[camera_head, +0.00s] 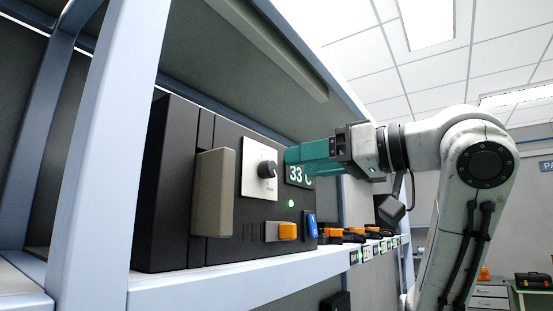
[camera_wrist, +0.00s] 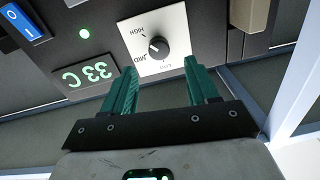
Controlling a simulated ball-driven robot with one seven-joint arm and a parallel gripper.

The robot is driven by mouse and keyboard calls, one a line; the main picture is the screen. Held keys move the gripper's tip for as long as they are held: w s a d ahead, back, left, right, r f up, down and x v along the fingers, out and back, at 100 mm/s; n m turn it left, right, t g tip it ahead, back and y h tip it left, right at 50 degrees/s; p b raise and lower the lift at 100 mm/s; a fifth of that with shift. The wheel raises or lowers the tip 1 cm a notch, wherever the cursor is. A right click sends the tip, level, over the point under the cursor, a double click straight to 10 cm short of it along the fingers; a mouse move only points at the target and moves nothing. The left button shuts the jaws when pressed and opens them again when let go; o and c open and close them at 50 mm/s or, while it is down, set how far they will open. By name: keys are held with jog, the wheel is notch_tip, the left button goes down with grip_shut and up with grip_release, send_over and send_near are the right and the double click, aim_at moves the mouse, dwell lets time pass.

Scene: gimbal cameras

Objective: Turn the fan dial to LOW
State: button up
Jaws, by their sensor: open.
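The fan dial is a small dark round knob (camera_head: 267,169) on a white plate (camera_head: 257,182) on a black control box. In the wrist view the knob (camera_wrist: 159,47) sits above the gap between my fingertips, its plate marked HIGH, MID and LOW around it. A pale mark shows on the knob's left side, but I cannot tell exactly which label it points at. My gripper (camera_wrist: 159,70) is open, with its green fingers apart and nothing between them. In the head view my gripper (camera_head: 292,156) is at the right of the dial, partly covering the display.
A green 33 C display (camera_head: 299,175) and a green light (camera_head: 291,204) are beside the dial. An orange switch (camera_head: 287,231) and a blue switch (camera_head: 311,226) are below. A beige handle-like block (camera_head: 213,192) stands out left of the dial. A pale shelf post (camera_head: 110,140) rises further left.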

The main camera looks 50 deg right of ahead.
aim_at(273, 168)
jog(key=w+p, duration=0.1)
jog(key=w, duration=0.5)
jog(key=shift+a+p, duration=0.15)
jog(key=shift+p, duration=0.15)
jog(key=c, duration=1)
